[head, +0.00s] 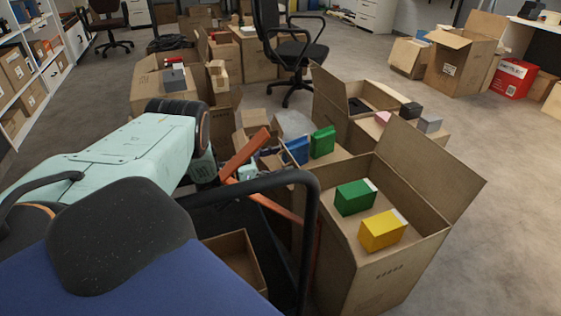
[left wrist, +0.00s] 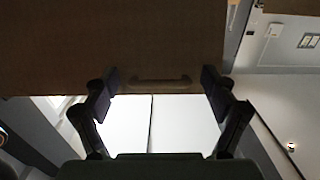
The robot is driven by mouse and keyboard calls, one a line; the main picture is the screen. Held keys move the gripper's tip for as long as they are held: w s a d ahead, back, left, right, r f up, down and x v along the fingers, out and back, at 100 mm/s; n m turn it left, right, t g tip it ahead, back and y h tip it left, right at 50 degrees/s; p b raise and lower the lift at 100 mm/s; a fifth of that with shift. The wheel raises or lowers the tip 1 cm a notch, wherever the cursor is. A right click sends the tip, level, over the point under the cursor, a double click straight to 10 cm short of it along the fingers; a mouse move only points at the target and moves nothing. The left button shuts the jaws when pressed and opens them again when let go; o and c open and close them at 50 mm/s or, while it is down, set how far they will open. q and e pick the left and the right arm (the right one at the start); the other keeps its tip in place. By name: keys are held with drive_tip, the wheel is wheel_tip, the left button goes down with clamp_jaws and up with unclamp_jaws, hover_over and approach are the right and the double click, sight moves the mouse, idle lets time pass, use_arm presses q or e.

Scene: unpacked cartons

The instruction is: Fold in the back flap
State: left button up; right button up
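An open carton (head: 375,283) stands at the front right, with a green box (head: 355,197) and a yellow box (head: 382,230) at its top. A large flap (head: 432,168) stands up and leans outward at its far right side. I cannot tell which flap is the back one. My left arm reaches in from the left; its gripper is mostly hidden in the head view among cartons. In the left wrist view my left gripper (left wrist: 162,80) is open, fingers apart, with a brown cardboard panel (left wrist: 110,45) close ahead; contact is unclear. My right gripper is not in view.
Behind the front carton are more open cartons (head: 335,100) and a blue and a green box (head: 322,141). An office chair (head: 290,50) stands beyond. Shelves (head: 35,65) line the left.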

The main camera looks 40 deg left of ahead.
use_arm(q)
drive_tip(key=c, duration=1.6)
drive_tip(key=shift+r, duration=0.1)
drive_tip(key=shift+c, duration=0.2)
